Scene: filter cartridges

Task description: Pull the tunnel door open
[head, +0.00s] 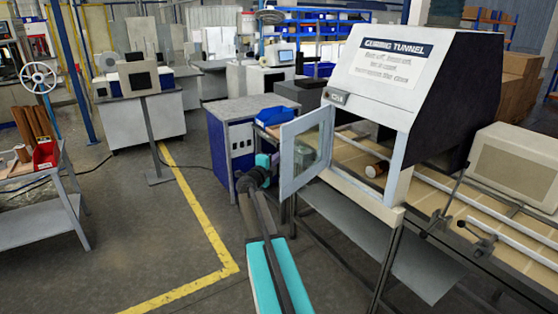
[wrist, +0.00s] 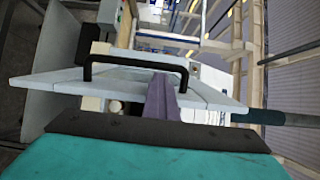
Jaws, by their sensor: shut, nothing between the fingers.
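The tunnel door (head: 305,150) is a pale framed panel with a clear window on the white curing tunnel (head: 375,75). It stands swung out from the opening, toward the left. In the wrist view the door (wrist: 215,97) shows from close up, with a black bar handle (wrist: 112,62). My gripper (head: 268,162) is at the door's outer left side. In the wrist view my gripper (wrist: 162,82) is shut and empty, its fingertips at the handle's bar between its two ends. I cannot tell whether they touch it. The handle is not clear in the head view.
A dark cartridge with an orange-brown body (head: 377,169) lies on the conveyor (head: 435,205) inside the opening. A blue cabinet (head: 235,140) stands behind my gripper. A grey cart (head: 40,195) is at the left.

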